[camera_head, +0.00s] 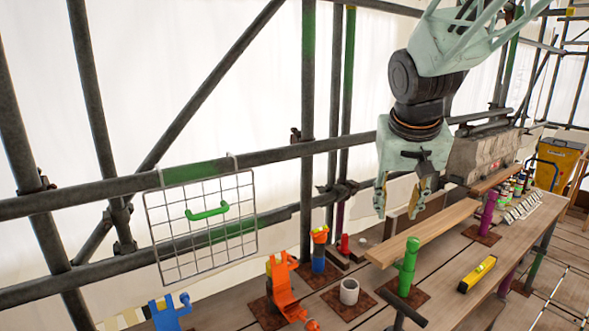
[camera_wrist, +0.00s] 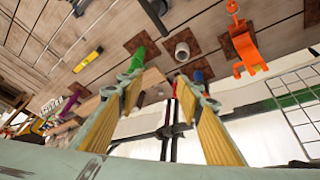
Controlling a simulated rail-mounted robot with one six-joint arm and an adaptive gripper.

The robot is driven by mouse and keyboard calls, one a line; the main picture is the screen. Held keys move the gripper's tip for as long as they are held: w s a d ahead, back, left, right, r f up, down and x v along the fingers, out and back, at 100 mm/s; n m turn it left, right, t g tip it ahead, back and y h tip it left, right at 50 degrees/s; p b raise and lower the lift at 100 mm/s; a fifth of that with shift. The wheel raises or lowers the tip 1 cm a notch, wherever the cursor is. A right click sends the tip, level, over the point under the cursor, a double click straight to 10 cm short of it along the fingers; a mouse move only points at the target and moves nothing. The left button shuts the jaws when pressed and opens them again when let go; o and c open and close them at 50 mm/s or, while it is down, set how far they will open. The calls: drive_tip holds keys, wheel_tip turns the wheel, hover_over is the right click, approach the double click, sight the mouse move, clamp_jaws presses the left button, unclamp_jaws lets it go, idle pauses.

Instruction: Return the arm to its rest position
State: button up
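My gripper (camera_head: 398,212) hangs fingers down from my arm in the head view, above the far side of the wooden bench. Its two fingers are apart with nothing between them. The wrist view shows the same open gripper (camera_wrist: 158,88) with yellowish inner pads and empty space between the fingertips. The fingers touch nothing that I can see. My arm comes in from the top right of the head view.
A wire grid (camera_head: 200,225) with a green handle (camera_head: 207,212) hangs on scaffold tubes at left. The bench holds an orange figure (camera_head: 283,285), a grey cup (camera_head: 349,291), a green post (camera_head: 408,266), a plank (camera_head: 425,232) and a yellow level (camera_head: 477,273). A stone block (camera_head: 480,155) stands behind.

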drive_tip(key=s+a+n+y+b, duration=0.1)
drive_tip(key=s+a, duration=0.2)
drive_tip(key=s, duration=3.4)
drive_tip(key=shift+f+n+g+y, duration=0.3)
drive_tip(key=shift+g, duration=0.1)
